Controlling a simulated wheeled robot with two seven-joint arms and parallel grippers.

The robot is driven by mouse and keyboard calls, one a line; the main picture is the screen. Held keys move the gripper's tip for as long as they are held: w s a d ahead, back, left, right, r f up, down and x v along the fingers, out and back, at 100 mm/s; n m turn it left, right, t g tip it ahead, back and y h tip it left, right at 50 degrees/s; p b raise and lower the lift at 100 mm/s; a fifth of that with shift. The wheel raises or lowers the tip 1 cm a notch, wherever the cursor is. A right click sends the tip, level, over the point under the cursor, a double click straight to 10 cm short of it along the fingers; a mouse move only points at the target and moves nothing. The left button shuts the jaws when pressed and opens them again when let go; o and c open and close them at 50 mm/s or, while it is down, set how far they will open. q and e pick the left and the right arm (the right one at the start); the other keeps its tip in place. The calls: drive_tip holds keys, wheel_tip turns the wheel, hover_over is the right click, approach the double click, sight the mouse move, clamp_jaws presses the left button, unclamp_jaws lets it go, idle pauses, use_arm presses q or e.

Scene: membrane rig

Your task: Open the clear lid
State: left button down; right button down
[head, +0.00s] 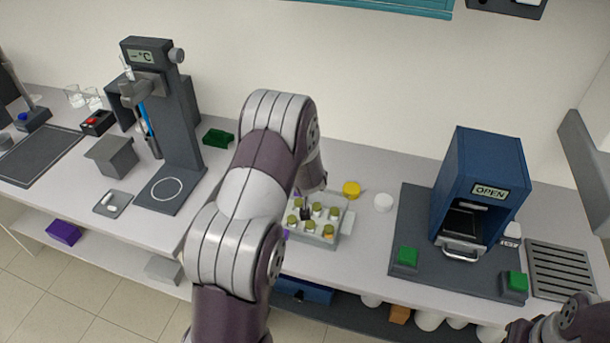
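I cannot make out a clear lid with certainty. A grey rack (327,240) holds several small vials (316,209) with yellow-green caps and stands in the middle of the bench. A pale flap-like piece (347,222) shows at its right side. My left arm reaches over the bench, and its gripper (304,207) points down at the back left of the rack. The arm and wrist hide most of this gripper, so its fingers and any contact are unclear. My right arm (572,322) shows only at the bottom right corner, its fingers not clearly visible.
A blue press-like device (478,160) marked OPEN stands on a dark base with green buttons (407,257). A grey stand (180,130) is at left.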

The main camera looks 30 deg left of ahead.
use_arm(q)
drive_tip(key=shift+w, duration=0.2)
drive_tip(key=shift+s, duration=0.1)
idle(0.4)
drive_tip(key=c, duration=0.7)
unclamp_jaws()
drive_tip(key=shift+s+r, duration=0.1)
drive_tip(key=v, duration=1.2)
drive_tip(key=shift+s+d+r, duration=0.15)
drive_tip(key=shift+s, duration=0.05)
